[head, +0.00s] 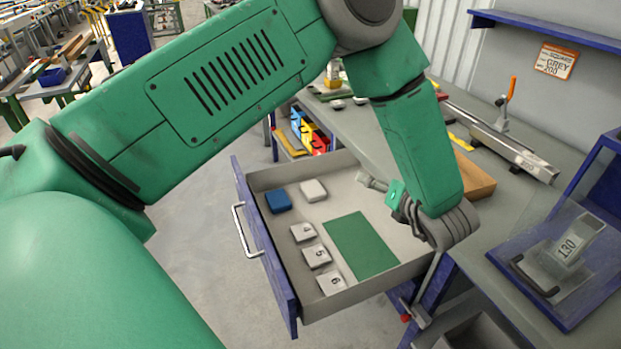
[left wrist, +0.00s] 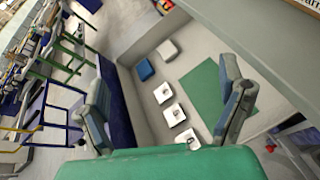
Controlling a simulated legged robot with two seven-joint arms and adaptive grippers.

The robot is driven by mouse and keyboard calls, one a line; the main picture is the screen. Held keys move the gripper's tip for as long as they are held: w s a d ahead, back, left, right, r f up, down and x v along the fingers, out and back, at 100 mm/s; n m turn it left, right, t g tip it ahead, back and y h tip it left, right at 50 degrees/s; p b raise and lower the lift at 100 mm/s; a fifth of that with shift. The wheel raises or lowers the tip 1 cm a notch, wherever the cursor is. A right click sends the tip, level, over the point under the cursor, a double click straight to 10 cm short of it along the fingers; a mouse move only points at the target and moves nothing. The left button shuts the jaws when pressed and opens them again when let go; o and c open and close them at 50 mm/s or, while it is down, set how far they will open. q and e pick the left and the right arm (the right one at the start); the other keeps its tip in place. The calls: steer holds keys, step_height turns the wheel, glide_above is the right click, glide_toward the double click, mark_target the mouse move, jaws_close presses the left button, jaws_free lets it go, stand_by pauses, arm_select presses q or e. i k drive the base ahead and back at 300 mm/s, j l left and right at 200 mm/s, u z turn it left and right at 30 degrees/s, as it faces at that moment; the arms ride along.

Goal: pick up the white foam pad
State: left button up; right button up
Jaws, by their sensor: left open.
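The white foam pad (head: 313,190) lies flat in the open drawer (head: 352,288), beside a blue pad (head: 278,201). In the left wrist view the white pad (left wrist: 168,50) shows beyond the fingers, near the blue pad (left wrist: 145,69). My left gripper (head: 372,181) is over the right part of the drawer, to the right of the white pad and apart from it. It is partly hidden by my arm in the head view. In the left wrist view its two fingers (left wrist: 166,95) are spread with nothing between them. My right gripper is out of view.

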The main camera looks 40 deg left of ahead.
mark_target(313, 191)
steer(key=i+j, duration=0.1)
steer(key=j, duration=0.3)
steer(key=i+j, duration=0.1)
steer(key=j, duration=0.3)
steer(key=i+j, duration=0.15)
steer(key=j, duration=0.25)
